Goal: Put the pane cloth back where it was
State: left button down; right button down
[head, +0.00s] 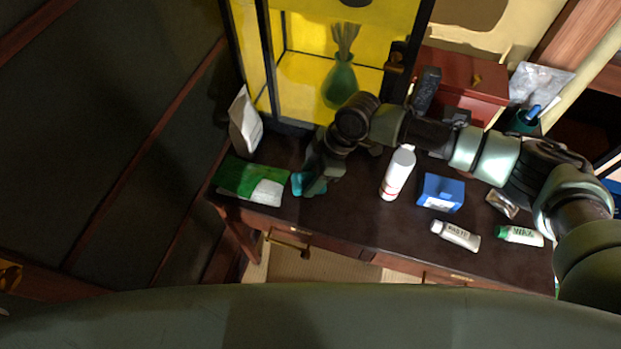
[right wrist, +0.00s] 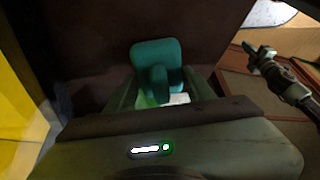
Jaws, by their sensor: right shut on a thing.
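The pane cloth appears to be the teal piece (head: 297,184) at the tip of my right gripper (head: 312,184), low over the left part of the dark desk. In the right wrist view the teal piece (right wrist: 155,52) shows as a rounded flat part with a small block in front, between the fingers of my right gripper (right wrist: 160,88). The gripper is shut on it. I cannot tell whether the cloth touches the desk top.
The desk (head: 340,215) holds a green and white packet (head: 245,180) just left of the gripper, a white bag (head: 244,122), a white bottle (head: 397,173), a blue box (head: 441,192) and tubes (head: 456,235). A glass case (head: 300,90) with a green vase (head: 340,82) stands behind.

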notch_tip(320, 180, down, 2)
jog(key=shift+f, duration=0.1)
jog(key=c, duration=0.6)
grip_release()
jog(key=shift+o, duration=0.2)
jog(key=b+v, duration=0.1)
jog(key=v, duration=1.1)
jog(key=shift+s, duration=0.15)
